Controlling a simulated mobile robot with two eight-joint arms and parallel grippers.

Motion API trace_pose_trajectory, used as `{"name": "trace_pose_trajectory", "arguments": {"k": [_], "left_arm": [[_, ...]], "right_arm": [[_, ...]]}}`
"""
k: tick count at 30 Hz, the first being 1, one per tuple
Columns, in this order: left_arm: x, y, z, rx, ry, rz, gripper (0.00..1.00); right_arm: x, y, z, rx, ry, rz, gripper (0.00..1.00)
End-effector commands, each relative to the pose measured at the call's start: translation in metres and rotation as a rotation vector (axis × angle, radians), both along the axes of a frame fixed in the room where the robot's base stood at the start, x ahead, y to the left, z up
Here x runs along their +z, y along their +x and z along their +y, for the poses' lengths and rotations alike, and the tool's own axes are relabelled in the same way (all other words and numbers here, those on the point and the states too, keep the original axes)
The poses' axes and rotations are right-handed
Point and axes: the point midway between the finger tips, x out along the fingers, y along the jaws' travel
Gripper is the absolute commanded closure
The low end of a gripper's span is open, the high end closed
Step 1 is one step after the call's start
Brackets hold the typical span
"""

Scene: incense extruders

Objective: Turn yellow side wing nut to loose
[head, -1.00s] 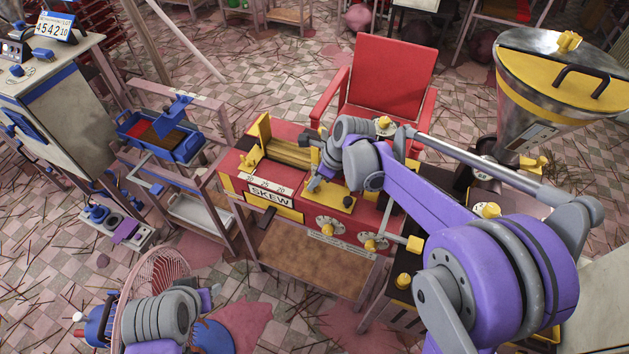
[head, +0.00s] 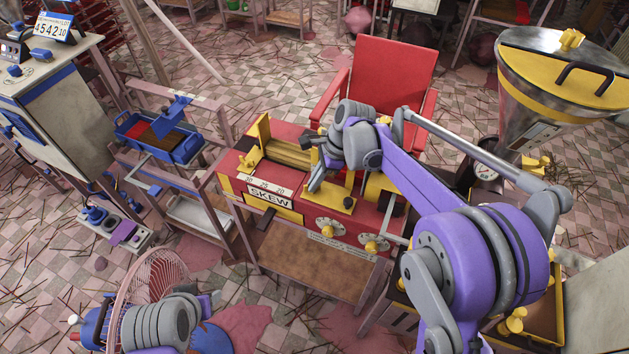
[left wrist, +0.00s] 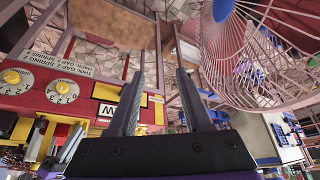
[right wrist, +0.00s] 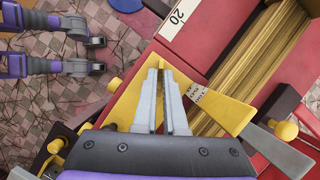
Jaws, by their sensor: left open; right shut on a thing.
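The red and yellow extruder with the SKEW sign (head: 268,200) stands mid-scene. My right gripper (right wrist: 160,68) is closed at a yellow part on its top; the fingers hide most of what they hold, which seems to be the yellow wing nut. In the head view this gripper (head: 315,182) points down at the yellow plate (head: 342,204).
Two round dials with yellow knobs (head: 330,227) (head: 373,243) sit on the extruder's front. A pink fan cage (head: 150,278) stands close to my left arm. A red chair (head: 393,85) is behind, and a metal hopper (head: 545,95) stands at right.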

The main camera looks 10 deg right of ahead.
Motion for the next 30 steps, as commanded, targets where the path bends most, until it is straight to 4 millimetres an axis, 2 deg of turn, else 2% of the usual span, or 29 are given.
{"name": "trace_pose_trajectory", "arguments": {"k": [11, 12, 16, 25, 30], "left_arm": [[0.0, 0.0, 0.0, 0.0, 0.0, 0.0, 0.5], [0.0, 0.0, 0.0, 0.0, 0.0, 0.0, 0.5], [0.0, 0.0, 0.0, 0.0, 0.0, 0.0, 0.5], [0.0, 0.0, 0.0, 0.0, 0.0, 0.0, 0.5], [0.001, 0.0, 0.0, 0.0, 0.0, 0.0, 0.5]], "right_arm": [[0.001, 0.0, 0.0, 0.003, 0.0, -0.001, 1.0], [0.001, 0.0, 0.0, 0.003, 0.0, -0.001, 0.84], [0.0, 0.0, 0.0, 0.002, 0.0, 0.0, 0.61], [0.001, 0.0, -0.001, 0.002, 0.0, 0.0, 0.61], [0.017, 0.0, -0.008, 0.0, -0.001, 0.001, 0.61]]}}
